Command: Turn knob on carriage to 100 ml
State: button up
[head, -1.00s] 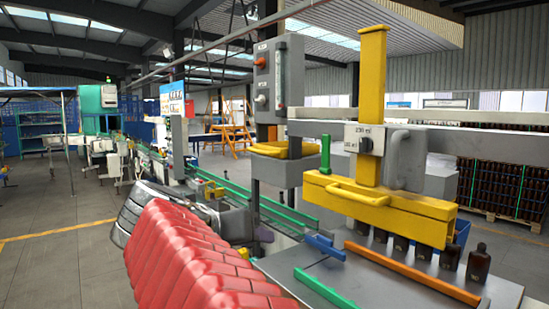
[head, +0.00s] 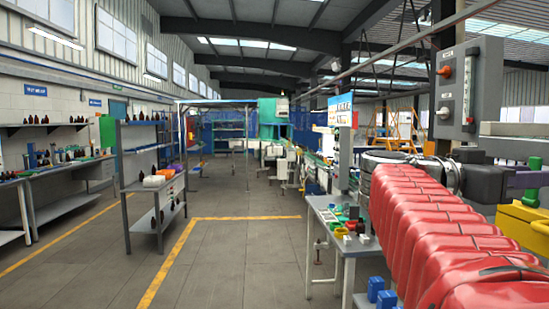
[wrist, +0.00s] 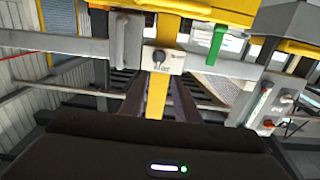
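The knob (wrist: 158,57) is a small dark dial on a pale plate (wrist: 172,62) on the carriage's yellow column (wrist: 155,108). It shows in the wrist view, above centre, and the carriage looks upside down there. The plate's markings are too small to read, so I cannot tell the knob's setting. My gripper (wrist: 158,92) shows two dark fingers with the yellow column visible between them. In the head view only a bit of the yellow carriage (head: 524,228) shows at the right edge; the knob is out of frame.
A green handle (wrist: 217,45) is beside the column. A small table (head: 345,245) stands near my arm. The floor (head: 235,260) ahead is clear.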

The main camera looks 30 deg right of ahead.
jog(key=x, duration=1.3)
jog(key=shift+s+d, duration=0.15)
jog(key=shift+d, duration=0.05)
jog(key=shift+c, duration=0.4)
grip_shut()
jog(key=shift+a, duration=0.15)
